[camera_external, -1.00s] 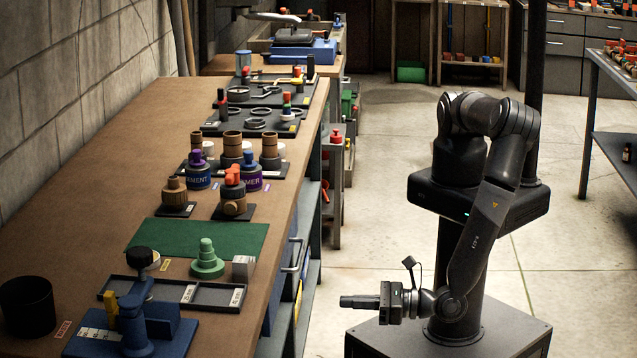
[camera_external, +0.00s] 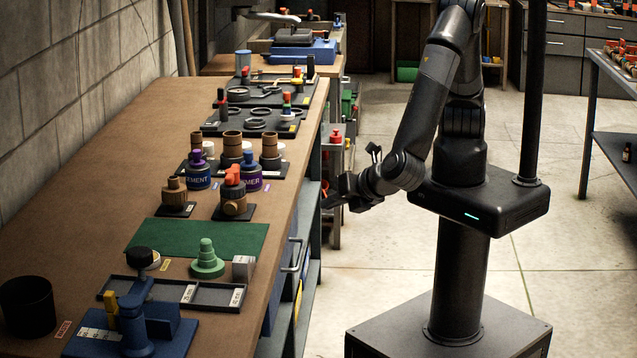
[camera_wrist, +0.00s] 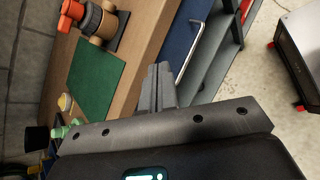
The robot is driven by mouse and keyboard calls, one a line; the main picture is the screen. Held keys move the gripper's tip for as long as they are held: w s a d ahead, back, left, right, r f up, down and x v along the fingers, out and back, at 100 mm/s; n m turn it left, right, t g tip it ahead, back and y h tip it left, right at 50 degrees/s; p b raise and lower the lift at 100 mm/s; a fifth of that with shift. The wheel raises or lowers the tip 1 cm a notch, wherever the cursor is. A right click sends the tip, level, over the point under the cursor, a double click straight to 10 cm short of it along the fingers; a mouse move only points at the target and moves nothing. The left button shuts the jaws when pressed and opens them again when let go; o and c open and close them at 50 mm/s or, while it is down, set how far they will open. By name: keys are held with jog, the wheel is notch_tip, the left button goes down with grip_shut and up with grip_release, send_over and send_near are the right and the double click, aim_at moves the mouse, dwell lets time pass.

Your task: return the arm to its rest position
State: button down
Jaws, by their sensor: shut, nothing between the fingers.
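My gripper (camera_external: 335,201) is at the end of my bent arm, just off the right edge of the workbench (camera_external: 262,215) in the external view. It points left toward the bench. In the wrist view my gripper's fingers (camera_wrist: 158,85) are together with nothing between them. Behind them the bench edge and the shelves under it show. The gripper looks apart from the bench, though the exact gap is hard to tell.
On the bench are a green mat (camera_external: 198,238), a brown valve piece with an orange top (camera_external: 234,192), a green stepped cone (camera_external: 207,258), a grey tray (camera_external: 215,292) and a blue fixture (camera_external: 133,320). A bench handle (camera_external: 296,255) sticks out.

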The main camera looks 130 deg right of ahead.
jog(key=s+d+r+m+t+y, duration=0.1)
jog(key=s+d+r+m+y, duration=0.2)
jog(key=s+r, duration=0.7)
jog(key=s+d+r+m+t+y, duration=0.2)
jog(key=s+r+m+y, duration=0.6)
jog(key=s, duration=0.9)
jog(key=shift+s+d+r+m, duration=0.15)
jog(key=shift+d+r+m, duration=1)
jog(key=shift+m, duration=0.75)
jog(key=shift+a+r, duration=0.15)
jog(key=shift+a, duration=0.05)
